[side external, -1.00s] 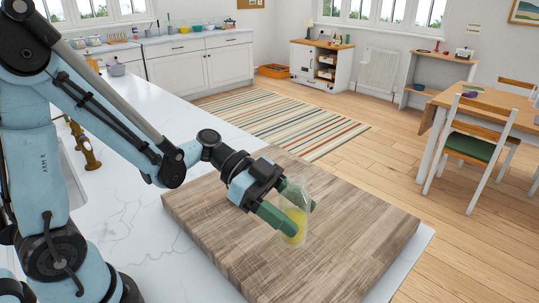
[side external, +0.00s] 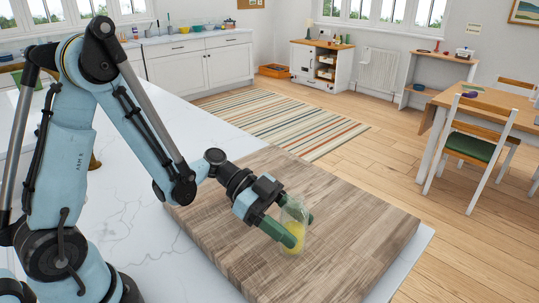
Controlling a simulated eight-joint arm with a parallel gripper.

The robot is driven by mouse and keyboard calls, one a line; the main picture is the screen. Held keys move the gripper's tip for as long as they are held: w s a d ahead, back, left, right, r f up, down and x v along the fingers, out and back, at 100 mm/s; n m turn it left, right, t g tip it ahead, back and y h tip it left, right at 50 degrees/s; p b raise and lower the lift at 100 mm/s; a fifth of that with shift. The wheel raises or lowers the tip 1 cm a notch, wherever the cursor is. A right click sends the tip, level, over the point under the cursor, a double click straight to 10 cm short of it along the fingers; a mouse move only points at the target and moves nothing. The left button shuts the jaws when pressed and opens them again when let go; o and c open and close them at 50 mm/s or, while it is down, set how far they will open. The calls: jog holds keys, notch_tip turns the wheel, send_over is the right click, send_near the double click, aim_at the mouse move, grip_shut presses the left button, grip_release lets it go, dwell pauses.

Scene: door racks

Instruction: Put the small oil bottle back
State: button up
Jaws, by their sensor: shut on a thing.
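The small oil bottle (side external: 293,209) is clear, with yellow oil in its lower part. It is nearly upright over the wooden board (side external: 345,225). My gripper (side external: 300,229) has its green fingers shut on the bottle's sides, reaching in from the left. One finger hides part of the bottle's near side. I cannot tell whether the bottle's base touches the board.
The thick wooden board lies on a white marble counter (side external: 145,235) and is otherwise clear. Beyond the counter are a striped rug (side external: 280,118), a white cabinet (side external: 321,66), and a table (side external: 500,105) with a green-seated chair (side external: 475,147).

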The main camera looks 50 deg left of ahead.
jog(key=shift+f, duration=0.15)
jog(key=o, duration=1.3)
